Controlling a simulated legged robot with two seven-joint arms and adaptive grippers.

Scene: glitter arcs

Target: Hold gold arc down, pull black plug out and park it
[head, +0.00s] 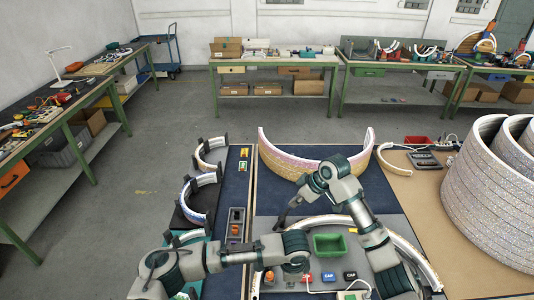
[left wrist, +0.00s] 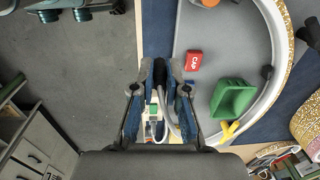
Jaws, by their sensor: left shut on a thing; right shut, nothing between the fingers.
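The gold arc (head: 414,254) lies on the grey board, a white curved strip with gold glitter on its outer side. It also curves along the right of the left wrist view (left wrist: 284,85). My left gripper (head: 298,267) is low over the board near the red cap. In the left wrist view its fingers (left wrist: 160,70) are shut on a dark piece, seemingly the black plug, with a pale cable (left wrist: 168,115) trailing from it. The plug is mostly hidden between the fingers. My right gripper (head: 284,221) is shut and empty at the arc's far left part; contact is unclear.
A green bin (head: 329,243) stands inside the arc. The red cap (head: 306,278), blue cap (head: 328,277) and black cap (head: 350,275) sit before it. A pink-gold arc (head: 310,163) stands behind. Tall glitter rings (head: 480,200) block the right. Smaller arcs (head: 200,195) stand left.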

